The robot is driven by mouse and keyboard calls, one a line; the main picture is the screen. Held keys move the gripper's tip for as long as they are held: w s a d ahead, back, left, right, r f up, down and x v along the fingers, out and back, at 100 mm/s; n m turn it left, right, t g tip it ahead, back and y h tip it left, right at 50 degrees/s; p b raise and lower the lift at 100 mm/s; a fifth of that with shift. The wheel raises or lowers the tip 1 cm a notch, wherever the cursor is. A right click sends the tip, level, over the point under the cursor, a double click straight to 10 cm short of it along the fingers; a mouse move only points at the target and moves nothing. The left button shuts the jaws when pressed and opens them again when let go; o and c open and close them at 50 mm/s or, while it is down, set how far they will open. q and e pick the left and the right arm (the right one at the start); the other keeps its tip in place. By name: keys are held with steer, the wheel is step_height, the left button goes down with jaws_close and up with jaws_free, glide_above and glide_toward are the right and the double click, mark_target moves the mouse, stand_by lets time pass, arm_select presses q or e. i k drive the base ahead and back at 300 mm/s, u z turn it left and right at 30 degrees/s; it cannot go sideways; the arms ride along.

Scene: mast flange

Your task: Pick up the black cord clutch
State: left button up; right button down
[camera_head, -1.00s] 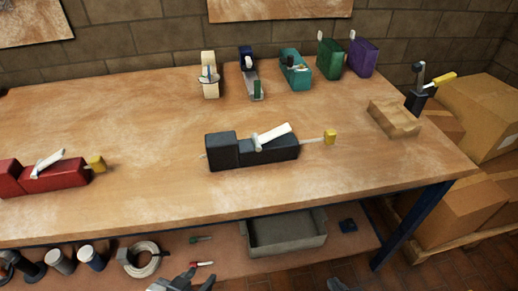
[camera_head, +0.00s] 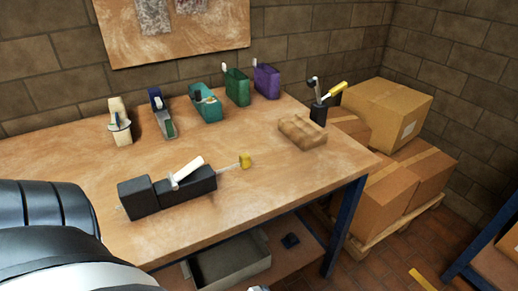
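The black cord clutch (camera_head: 143,199) lies on the wooden workbench (camera_head: 262,190), left of the middle of the view. It is a dark block with a white lever (camera_head: 187,171) on top. A thin rod or cord runs from its right end to a yellow piece (camera_head: 245,161). Nothing of mine touches it. A large black and white part of my arm fills the lower left and covers that end of the bench. Neither gripper shows clearly; a small pale bit at the bottom edge is too cut off to identify.
Along the back of the bench stand a cream clutch (camera_head: 119,127), a blue one (camera_head: 157,101), a teal one (camera_head: 206,107), a green one (camera_head: 236,89) and a purple one (camera_head: 267,82). A wooden block (camera_head: 302,132) and a tool holder (camera_head: 318,113) stand at right. Cardboard boxes (camera_head: 388,111) are beyond.

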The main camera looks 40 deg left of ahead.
mark_target(140, 199)
steer(key=z, duration=0.9)
steer(key=k, duration=0.85)
steer(key=u, duration=1.5)
